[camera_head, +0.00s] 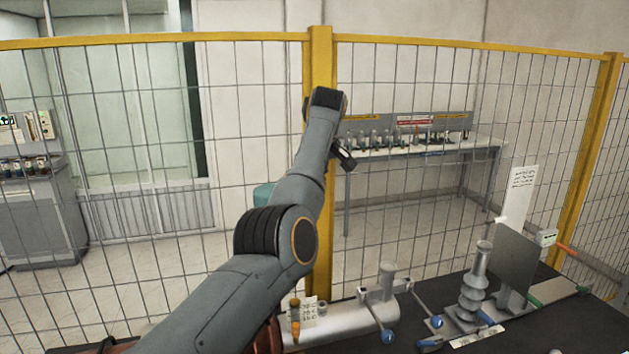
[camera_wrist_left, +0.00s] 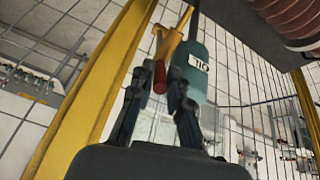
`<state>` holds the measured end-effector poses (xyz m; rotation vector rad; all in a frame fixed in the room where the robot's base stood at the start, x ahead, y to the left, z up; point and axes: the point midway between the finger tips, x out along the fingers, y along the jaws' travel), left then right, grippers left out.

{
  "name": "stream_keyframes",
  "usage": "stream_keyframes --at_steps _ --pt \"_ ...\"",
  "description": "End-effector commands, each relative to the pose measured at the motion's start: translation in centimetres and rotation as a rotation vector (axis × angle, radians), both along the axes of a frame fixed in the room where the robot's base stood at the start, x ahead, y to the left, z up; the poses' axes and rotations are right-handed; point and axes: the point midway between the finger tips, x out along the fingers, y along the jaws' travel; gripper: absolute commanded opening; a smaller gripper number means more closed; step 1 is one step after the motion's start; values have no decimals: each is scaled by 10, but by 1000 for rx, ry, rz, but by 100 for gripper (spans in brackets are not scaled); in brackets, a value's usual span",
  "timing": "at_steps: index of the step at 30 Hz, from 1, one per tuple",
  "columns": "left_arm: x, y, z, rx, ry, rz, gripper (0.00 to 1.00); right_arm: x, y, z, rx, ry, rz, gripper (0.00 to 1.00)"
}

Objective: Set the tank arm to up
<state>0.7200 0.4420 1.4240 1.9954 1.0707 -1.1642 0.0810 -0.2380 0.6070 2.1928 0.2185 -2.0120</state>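In the left wrist view, a teal tank (camera_wrist_left: 197,62) with a white number label hangs at upper middle. A yellow lever (camera_wrist_left: 169,42) with a red grip (camera_wrist_left: 160,77) is beside it on the left; I take this for the tank arm, tilted in this view. My left gripper (camera_wrist_left: 159,88) has its two dark fingers on either side of the red grip, with small gaps seeming to show; contact is unclear. In the head view my left arm reaches up across the middle, and its gripper is not clearly seen. My right gripper is in neither view.
A yellow-framed mesh fence (camera_head: 320,60) stands behind the arm. The dark bench (camera_head: 590,330) at lower right carries a grey insulator (camera_head: 474,285), a metal cylinder (camera_head: 335,322) and blue-knobbed clamps (camera_head: 388,336). In the wrist view, a brown ribbed bushing (camera_wrist_left: 295,18) is close at upper right.

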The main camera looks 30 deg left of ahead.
Motion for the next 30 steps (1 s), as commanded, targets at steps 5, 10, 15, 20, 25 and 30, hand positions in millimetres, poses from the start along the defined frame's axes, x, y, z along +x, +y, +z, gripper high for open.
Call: stream_keyframes --at_steps 5,10,15,20,25,30 --pt "0 0 0 0 0 1 36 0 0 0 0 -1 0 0" --pt "0 0 1 0 0 1 36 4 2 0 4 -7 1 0" --pt "-3 -5 13 1 -3 0 36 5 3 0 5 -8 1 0" --pt "-12 -16 42 1 -5 -1 36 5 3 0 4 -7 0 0" --pt "-23 -28 74 0 -2 0 36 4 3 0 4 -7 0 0" --pt "-30 -37 96 -1 1 0 36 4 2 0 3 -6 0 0"
